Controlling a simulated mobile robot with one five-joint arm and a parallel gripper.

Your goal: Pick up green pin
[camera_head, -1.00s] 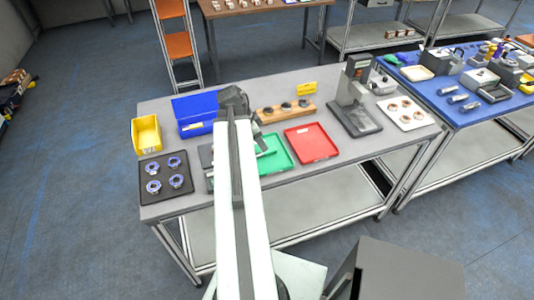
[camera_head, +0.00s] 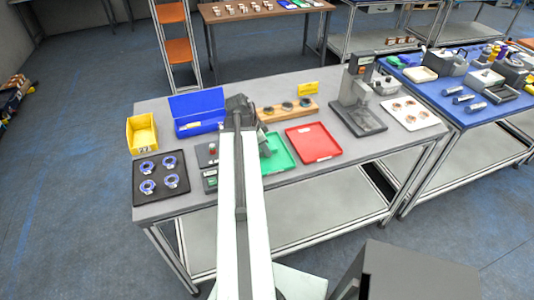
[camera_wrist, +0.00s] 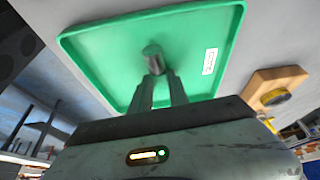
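A small grey-green cylindrical pin (camera_wrist: 152,50) shows in the wrist view against the green tray (camera_wrist: 100,45), right at my fingertips. My gripper (camera_wrist: 160,75) points at the tray, with its two fingers on either side of the pin's lower end. I cannot tell whether they touch or clamp it, or whether the pin rests on the tray. In the head view, the green tray (camera_head: 283,161) is partly covered by my arm, and my gripper (camera_head: 265,148) is over its left side. The pin is hidden there.
A red tray (camera_head: 313,143) lies right of the green one. A wooden block (camera_head: 288,108) with several round parts stands behind. A blue bin (camera_head: 198,113), yellow bin (camera_head: 142,133) and black tray (camera_head: 161,176) are at left. A press stand (camera_head: 357,105) is at right.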

